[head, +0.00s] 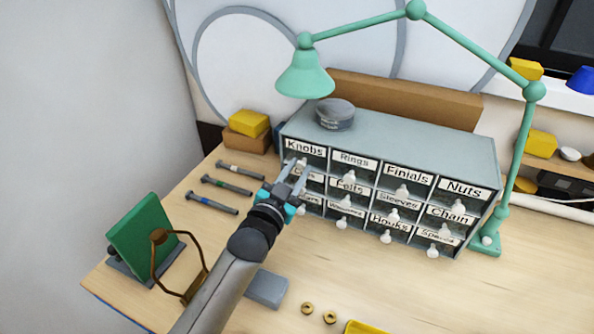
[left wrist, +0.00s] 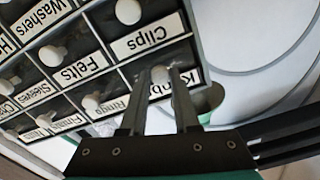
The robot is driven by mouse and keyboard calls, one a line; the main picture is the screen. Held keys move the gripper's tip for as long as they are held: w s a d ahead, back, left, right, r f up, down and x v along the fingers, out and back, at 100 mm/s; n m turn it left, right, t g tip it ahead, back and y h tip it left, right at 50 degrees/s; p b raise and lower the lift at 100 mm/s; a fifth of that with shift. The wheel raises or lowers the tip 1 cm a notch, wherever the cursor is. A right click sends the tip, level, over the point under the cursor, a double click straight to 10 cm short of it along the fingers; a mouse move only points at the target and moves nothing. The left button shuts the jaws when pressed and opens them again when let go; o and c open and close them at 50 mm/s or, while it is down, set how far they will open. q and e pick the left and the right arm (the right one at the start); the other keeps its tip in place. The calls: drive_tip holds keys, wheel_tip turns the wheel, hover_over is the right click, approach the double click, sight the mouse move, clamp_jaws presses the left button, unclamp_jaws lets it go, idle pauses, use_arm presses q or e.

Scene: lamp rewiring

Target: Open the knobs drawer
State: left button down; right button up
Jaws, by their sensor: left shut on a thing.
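The parts cabinet (head: 408,144) is grey with rows of labelled drawers and white round knobs. The Knobs drawer (head: 304,149) is at its top left, and its front looks flush with the others. My left gripper (head: 298,168) reaches that drawer from the front, its fingers shut on the drawer's knob. In the left wrist view the white knob (left wrist: 160,75) sits between the fingertips of the left gripper (left wrist: 163,82). One finger partly hides the Knobs label. My right gripper is not in view.
A round tin (head: 335,115) stands on the cabinet. A green lamp (head: 305,75) arches over it. Two brass rings (head: 318,313) and a grey block (head: 267,288) lie in front.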

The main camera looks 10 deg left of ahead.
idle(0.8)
use_arm(q)
drive_tip(key=shift+s, duration=0.3)
drive_tip(key=s+a+p, duration=0.1)
drive_tip(key=s+p, duration=0.3)
drive_tip(key=s, duration=0.3)
drive_tip(key=shift+s+a, duration=0.35)
drive_tip(key=shift+s, duration=0.05)
drive_tip(key=c, duration=0.9)
unclamp_jaws()
drive_tip(key=shift+w, duration=0.1)
drive_tip(key=shift+o, duration=1.3)
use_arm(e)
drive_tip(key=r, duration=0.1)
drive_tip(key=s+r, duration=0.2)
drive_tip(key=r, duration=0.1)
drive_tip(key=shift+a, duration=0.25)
